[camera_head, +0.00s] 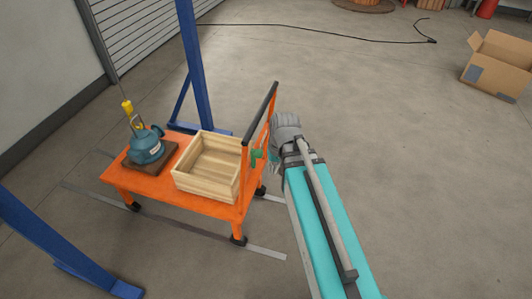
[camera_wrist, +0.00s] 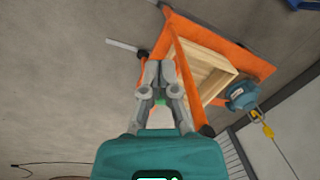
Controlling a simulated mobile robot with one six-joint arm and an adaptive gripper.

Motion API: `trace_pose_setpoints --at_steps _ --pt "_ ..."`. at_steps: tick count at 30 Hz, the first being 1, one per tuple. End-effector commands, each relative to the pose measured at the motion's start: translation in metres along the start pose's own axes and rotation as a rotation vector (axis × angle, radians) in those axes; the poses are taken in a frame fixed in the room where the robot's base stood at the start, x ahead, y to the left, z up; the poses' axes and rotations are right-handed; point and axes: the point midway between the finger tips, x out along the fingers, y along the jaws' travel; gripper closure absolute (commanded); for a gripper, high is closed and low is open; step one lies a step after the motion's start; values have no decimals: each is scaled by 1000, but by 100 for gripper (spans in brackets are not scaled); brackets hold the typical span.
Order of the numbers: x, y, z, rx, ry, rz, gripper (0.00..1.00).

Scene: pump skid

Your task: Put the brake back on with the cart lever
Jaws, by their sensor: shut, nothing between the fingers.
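The orange cart (camera_head: 160,190) stands on the floor left of my arm, with its upright handle frame (camera_head: 262,115) on the side facing my arm. A small green lever (camera_head: 257,154) sits on that frame, just left of my gripper. My gripper (camera_wrist: 161,66) is shut and empty, pointing at the cart's handle side in the wrist view. A bit of green (camera_wrist: 160,97) shows between its finger links; I cannot tell whether the fingers touch the lever. In the head view my wrist mostly hides the fingers.
A wooden crate (camera_head: 192,188) and a teal pump (camera_head: 146,148) with a yellow top stand on the cart. Blue posts (camera_head: 191,60) rise behind and at front left. A cardboard box (camera_head: 498,62) lies far right. The floor right of my arm is clear.

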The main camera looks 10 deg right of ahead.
Motion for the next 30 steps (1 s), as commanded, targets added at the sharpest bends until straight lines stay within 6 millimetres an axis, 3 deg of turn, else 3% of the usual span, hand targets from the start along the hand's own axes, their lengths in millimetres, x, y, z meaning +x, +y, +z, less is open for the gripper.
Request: trace_pose_setpoints --at_steps 1,9,30 --pt "13 2 -8 6 0 -26 100" --pt "43 4 -38 30 6 -182 100" --pt "97 23 -118 75 63 -582 100"
